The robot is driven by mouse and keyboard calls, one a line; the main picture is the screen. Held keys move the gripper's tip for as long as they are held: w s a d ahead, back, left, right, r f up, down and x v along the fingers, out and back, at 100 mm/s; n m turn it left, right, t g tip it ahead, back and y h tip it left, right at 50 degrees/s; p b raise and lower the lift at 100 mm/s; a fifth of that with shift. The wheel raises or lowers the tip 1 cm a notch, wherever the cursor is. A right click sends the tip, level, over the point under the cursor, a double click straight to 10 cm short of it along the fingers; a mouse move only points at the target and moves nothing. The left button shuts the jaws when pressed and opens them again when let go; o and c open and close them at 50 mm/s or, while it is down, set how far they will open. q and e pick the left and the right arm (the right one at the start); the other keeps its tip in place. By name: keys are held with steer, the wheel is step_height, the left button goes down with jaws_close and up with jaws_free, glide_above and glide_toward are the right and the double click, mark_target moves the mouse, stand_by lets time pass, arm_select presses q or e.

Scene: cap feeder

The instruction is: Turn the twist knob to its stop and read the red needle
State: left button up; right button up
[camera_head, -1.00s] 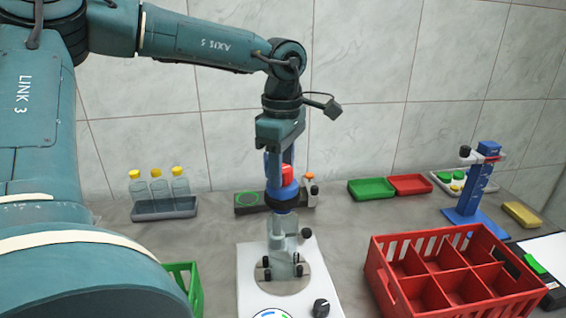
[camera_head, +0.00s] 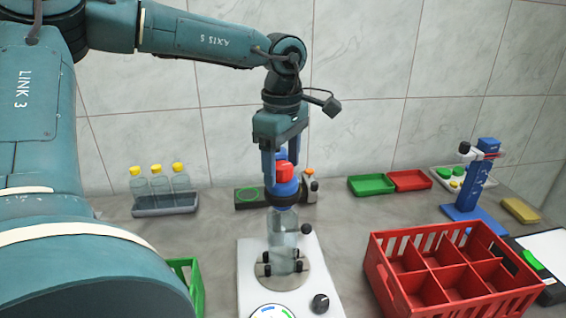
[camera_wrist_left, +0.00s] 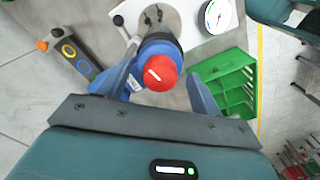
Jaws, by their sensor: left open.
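A red cap-like knob (camera_head: 284,173) with a white line on top sits on a blue collar (camera_head: 283,193); both also show in the left wrist view, red knob (camera_wrist_left: 160,73) and blue collar (camera_wrist_left: 161,46). They stand on a clear upright bottle (camera_head: 283,232) held among black pegs on a white plate. My left gripper (camera_head: 284,165) points down, open, one finger on each side of the red knob; I cannot tell whether either touches. A black knob (camera_head: 320,303) is at the plate's front. The round dial (camera_wrist_left: 213,15) is small; I cannot read its needle.
A red divided crate (camera_head: 375,262) stands right of the plate, a green crate (camera_head: 198,290) left. Capped bottles in a grey rack (camera_head: 165,207) are at the back left. A blue stand (camera_head: 471,203) and green and red trays (camera_head: 371,188) are behind.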

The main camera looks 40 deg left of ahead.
mark_target(282, 166)
arm_select(q)
step_height(282, 166, up, 2)
steer(key=shift+r+p, duration=0.25)
steer(key=shift+p, duration=0.5)
steer(key=shift+r+p, duration=1.55)
steer(key=shift+r, duration=0.65)
steer(key=shift+f, duration=0.15)
